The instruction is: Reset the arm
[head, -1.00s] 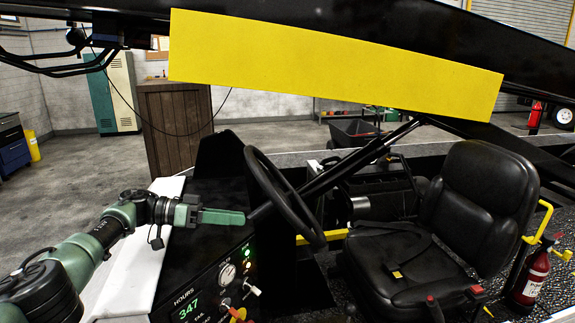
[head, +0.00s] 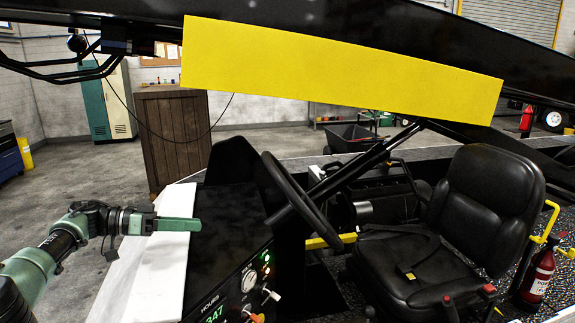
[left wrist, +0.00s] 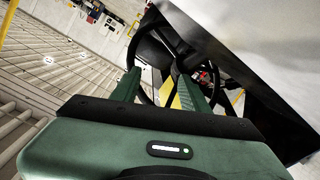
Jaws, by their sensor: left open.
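My left arm comes in from the left in the head view. Its green gripper (head: 178,224) is over the white panel beside the black control console (head: 228,240), with nothing between its fingers. In the left wrist view the two green fingers (left wrist: 158,92) stand apart. The black steering wheel (left wrist: 140,62) shows beyond them. My right gripper is in neither view.
The steering wheel (head: 290,200) and black seat (head: 440,230) are right of the console. A yellow panel on the black boom (head: 340,70) spans overhead. A red fire extinguisher (head: 536,275) stands right of the seat. A wooden cabinet (head: 172,135) stands behind.

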